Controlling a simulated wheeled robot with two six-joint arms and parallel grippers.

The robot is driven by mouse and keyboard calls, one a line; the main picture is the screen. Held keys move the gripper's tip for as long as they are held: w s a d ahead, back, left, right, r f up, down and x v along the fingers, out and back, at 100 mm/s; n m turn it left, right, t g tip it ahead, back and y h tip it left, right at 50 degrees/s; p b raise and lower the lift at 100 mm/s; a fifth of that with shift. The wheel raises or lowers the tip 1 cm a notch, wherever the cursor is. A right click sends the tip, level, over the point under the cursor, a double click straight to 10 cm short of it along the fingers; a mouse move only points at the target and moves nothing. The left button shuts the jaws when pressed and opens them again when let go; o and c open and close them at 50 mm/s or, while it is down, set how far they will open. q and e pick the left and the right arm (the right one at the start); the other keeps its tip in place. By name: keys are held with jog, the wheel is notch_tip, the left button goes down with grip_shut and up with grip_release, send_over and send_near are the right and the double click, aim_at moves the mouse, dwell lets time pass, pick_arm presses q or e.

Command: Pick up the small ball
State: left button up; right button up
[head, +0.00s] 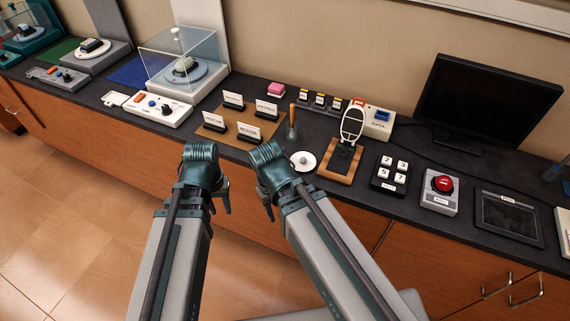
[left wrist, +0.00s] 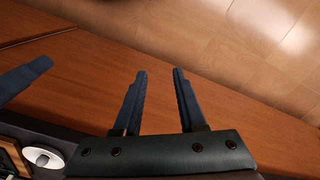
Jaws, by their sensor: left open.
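The small ball (head: 303,159) is grey and rests on a round white dish (head: 310,168) on the dark counter, right of both grippers in the head view. The dish also shows at the lower left of the left wrist view (left wrist: 52,165), with the ball (left wrist: 42,159) on it. My left gripper (head: 224,194) is open and empty, in front of the counter; its two dark fingers (left wrist: 160,78) stand apart against the wooden cabinet front. My right gripper (head: 266,202) is nearer the dish and apart from it; its jaw gap is hard to make out.
Left of the dish stand a clear cup with a stick (head: 292,128) and a brown board (head: 213,133) with several label cards. A monitor (head: 487,98) stands behind.

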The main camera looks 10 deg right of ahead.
pick_arm(q)
notch_tip(320, 180, down, 4)
jog(key=w+a+n+h+b, duration=0.2)
jog(key=w+n+b, duration=0.1)
jog(key=b, duration=0.1)
jog(key=n+t+h+b, duration=0.1)
jog(key=n+h+b, duration=0.1)
jog(key=n+h, duration=1.35)
send_near(303, 160)
jog(key=n+y+b, duration=0.1)
jog(key=d+r+n+y, duration=0.1)
jog(key=r+n+y+b, duration=0.1)
jog(key=y, duration=0.1)
jog(key=shift+w+d+r+b, duration=0.15)
jog(key=shift+w+d+b, duration=0.15)
jog(key=shift+w+d, duration=0.1)
jog(key=shift+d, duration=0.6)
jog(key=shift+d+f, duration=0.1)
jog(key=shift+f, duration=0.1)
